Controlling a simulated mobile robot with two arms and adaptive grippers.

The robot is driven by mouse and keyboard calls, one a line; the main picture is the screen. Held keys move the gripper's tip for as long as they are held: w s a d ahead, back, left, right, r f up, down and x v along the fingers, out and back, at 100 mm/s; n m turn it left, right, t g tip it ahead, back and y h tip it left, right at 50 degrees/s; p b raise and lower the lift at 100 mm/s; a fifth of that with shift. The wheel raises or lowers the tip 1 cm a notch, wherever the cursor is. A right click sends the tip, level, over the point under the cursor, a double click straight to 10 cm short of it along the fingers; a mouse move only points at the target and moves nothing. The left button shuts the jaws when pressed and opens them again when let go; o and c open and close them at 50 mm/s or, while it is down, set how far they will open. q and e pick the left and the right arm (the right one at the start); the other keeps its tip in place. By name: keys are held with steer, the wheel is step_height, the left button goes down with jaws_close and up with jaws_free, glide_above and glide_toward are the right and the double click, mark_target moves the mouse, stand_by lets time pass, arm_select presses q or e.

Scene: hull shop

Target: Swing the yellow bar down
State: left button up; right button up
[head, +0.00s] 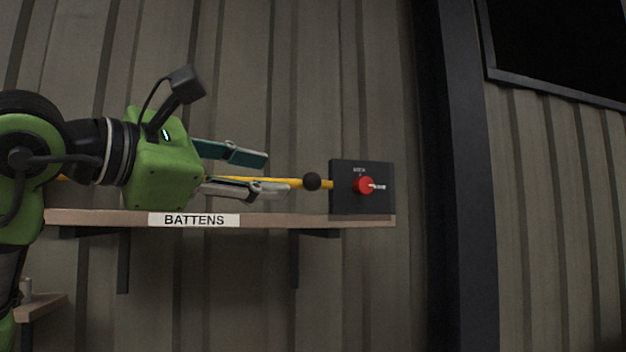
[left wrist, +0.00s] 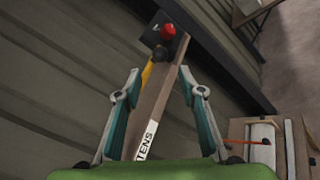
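The yellow bar (head: 292,181) lies roughly level just above the shelf, with a black ball (head: 312,181) near its right end. It meets a black panel (head: 345,199) with a red knob (head: 362,186). My left gripper (head: 276,172) is open, left of the ball, and its fingers and body cover much of the bar. In the left wrist view the bar (left wrist: 147,73) shows between the spread fingers (left wrist: 160,76), nearer the left one; I cannot tell whether they touch it. The red knob (left wrist: 168,31) is beyond the fingertips. My right gripper is not in view.
A wooden shelf (head: 290,220) labelled BATTENS runs below the bar on dark brackets, against a ribbed wall. A dark post (head: 455,180) stands right of the panel. The space below the shelf is clear. A box with a white roll (left wrist: 262,145) shows in the left wrist view.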

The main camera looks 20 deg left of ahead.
mark_target(306, 181)
arm_select(q)
steer(key=p+x, duration=0.3)
steer(key=x, duration=0.8)
steer(key=shift+w+d, duration=0.1)
steer(key=shift+w, duration=0.15)
